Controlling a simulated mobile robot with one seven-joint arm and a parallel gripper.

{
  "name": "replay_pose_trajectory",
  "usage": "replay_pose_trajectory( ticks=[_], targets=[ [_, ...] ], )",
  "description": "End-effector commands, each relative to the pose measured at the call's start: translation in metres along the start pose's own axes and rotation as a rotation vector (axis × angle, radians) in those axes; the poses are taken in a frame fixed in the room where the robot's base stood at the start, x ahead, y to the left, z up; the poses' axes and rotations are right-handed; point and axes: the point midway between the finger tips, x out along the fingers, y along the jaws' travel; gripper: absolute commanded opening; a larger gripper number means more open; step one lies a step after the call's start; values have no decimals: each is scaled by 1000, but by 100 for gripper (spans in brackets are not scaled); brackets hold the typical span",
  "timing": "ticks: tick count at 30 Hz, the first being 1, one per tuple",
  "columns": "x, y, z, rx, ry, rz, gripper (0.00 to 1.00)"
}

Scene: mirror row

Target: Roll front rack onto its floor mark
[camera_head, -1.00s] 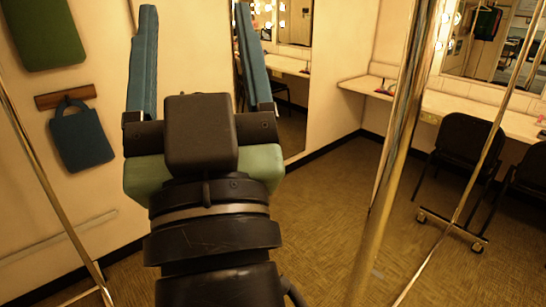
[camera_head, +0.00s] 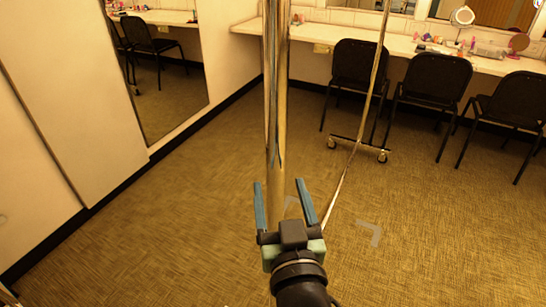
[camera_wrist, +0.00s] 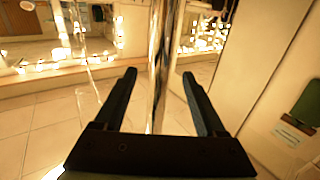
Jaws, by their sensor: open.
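The front rack is a shiny metal frame. Its near upright (camera_head: 276,100) is thick in the head view, and its far upright (camera_head: 378,60) ends at a foot with casters (camera_head: 358,147). A low bar runs from that foot toward my gripper. My gripper (camera_head: 283,188) is open, with blue fingers on either side of the near upright in the picture. In the wrist view the upright (camera_wrist: 158,65) also shows between the fingers (camera_wrist: 160,78); contact cannot be told. Pale corner pieces of a floor mark (camera_head: 370,234) lie beside my gripper. The near foot is hidden.
Several black chairs (camera_head: 428,85) stand along the counter (camera_head: 420,48) at the back right. A wall mirror (camera_head: 165,65) and pale panels (camera_head: 75,90) are at the left. Carpet (camera_head: 170,215) is clear at the left and front right.

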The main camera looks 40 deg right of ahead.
Motion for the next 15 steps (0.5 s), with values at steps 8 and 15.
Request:
replay_pose_trajectory(
  ticks=[8, 15],
  targets=[
    [52, 0, -2, 2, 3, 0, 73],
    [81, 0, -1, 1, 1, -1, 73]
  ],
)
